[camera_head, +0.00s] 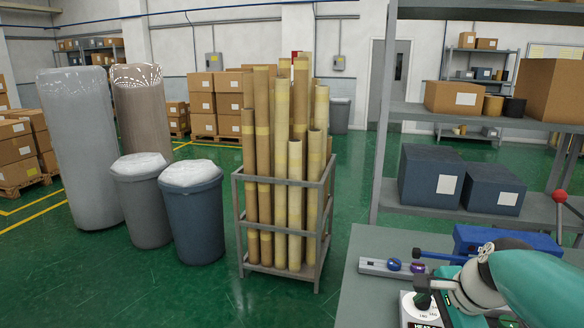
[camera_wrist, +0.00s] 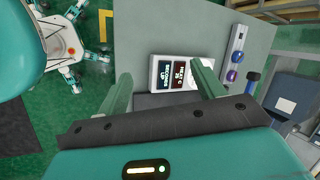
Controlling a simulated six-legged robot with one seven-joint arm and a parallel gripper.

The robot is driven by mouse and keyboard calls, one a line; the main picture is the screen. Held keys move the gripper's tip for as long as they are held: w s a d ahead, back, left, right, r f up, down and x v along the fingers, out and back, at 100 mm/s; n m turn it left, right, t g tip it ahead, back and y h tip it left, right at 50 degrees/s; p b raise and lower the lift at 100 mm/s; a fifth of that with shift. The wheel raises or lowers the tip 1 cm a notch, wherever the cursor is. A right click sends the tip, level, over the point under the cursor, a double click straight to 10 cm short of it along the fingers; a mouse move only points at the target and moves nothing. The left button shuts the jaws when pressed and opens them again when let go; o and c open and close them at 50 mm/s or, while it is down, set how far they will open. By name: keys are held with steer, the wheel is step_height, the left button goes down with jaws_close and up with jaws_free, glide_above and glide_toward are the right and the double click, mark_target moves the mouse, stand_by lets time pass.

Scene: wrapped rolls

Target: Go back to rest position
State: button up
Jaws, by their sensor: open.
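My gripper (camera_wrist: 164,72) is open in the wrist view, its two green fingers apart with nothing held between them. A white device with a dark label panel (camera_wrist: 180,72) lies on the grey table beyond and between the fingertips. Part of this device also shows in the head view (camera_head: 421,308), partly hidden by my arm. My teal arm reaches in from the right of the head view, over the grey table (camera_head: 362,262), and it hides much of the gripper there.
A rail with blue and purple knobs (camera_head: 392,266) lies on the table. A shelf with dark blue boxes (camera_head: 432,175) stands behind. A rack of wrapped rolls (camera_head: 280,268), two bins (camera_head: 192,220) and tall wrapped rolls (camera_head: 80,150) stand left. Green floor is open between them and the table.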

steer(key=s+a+n+h, duration=0.2)
steer(key=s+a+n, duration=0.8)
steer(key=n, duration=0.7)
steer(key=shift+s+a+r+t, duration=0.25)
steer(key=shift+s+a+t, duration=0.15)
steer(key=shift+a, duration=0.45)
steer(key=shift+c, duration=0.2)
steer(key=c, duration=0.7)
steer(key=shift+o, duration=0.2)
